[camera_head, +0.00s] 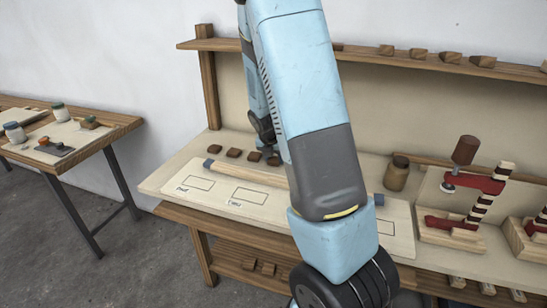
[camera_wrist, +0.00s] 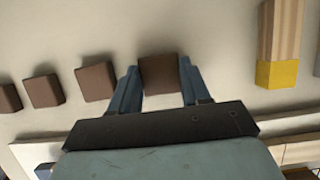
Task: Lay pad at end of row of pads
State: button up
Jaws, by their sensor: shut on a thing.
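Several small dark brown pads make a row along the back of the workbench, left of my arm in the head view. Three stand apart from my gripper: a left one (camera_head: 215,149), a middle one (camera_head: 234,153) and a right one (camera_head: 254,156). In the wrist view they run leftward, the nearest being this pad (camera_wrist: 97,80). My gripper (camera_wrist: 157,82) is shut on another brown pad (camera_wrist: 159,72), its blue fingers on either side. The held pad (camera_head: 274,160) is at the row's right end, with a gap to its neighbour. I cannot tell whether it touches the bench.
A wooden rod with blue ends (camera_head: 235,172) lies in front of the row on a pale board with outlined rectangles (camera_head: 212,196). A yellow-ended wooden piece (camera_wrist: 278,73) is right of my gripper. A brown jar (camera_head: 397,174) and red clamp fixtures (camera_head: 472,182) stand farther right.

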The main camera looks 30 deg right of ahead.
jog(key=shift+s+f, duration=0.1)
jog(key=shift+f, duration=0.1)
jog(key=shift+s+f, duration=0.15)
jog(key=shift+f, duration=0.1)
jog(key=o, duration=1.1)
jog(key=shift+s+f, duration=0.15)
jog(key=shift+r, duration=0.55)
jog(key=s+a+r+m+y, duration=0.1)
jog(key=s+a+r+m, duration=0.1)
jog(key=s+r+m, duration=0.35)
jog(key=s+a+r+m+t, duration=0.1)
jog(key=s+a+r+m, duration=0.2)
jog(key=r, duration=0.6)
jog(key=s+a+r+m+y, duration=0.1)
jog(key=s+a+r+m, duration=0.1)
jog(key=s+r+m, duration=0.45)
jog(key=s+a+r+m, duration=0.2)
jog(key=s+m, duration=0.2)
jog(key=s+a+r+m+t, duration=0.1)
jog(key=s+a+r+m, duration=0.1)
jog(key=s+m, duration=0.2)
jog(key=s+a+r+m+y, duration=0.1)
jog(key=s+a+r+m, duration=0.1)
jog(key=s+r+m, duration=0.1)
jog(key=shift+s+a+r+m+t, duration=0.15)
jog(key=shift+s+a+m, duration=0.1)
jog(key=shift+s, duration=0.4)
jog(key=shift+s+a+f+m+t, duration=0.15)
jog(key=shift+s+m, duration=0.1)
jog(key=shift+s, duration=0.35)
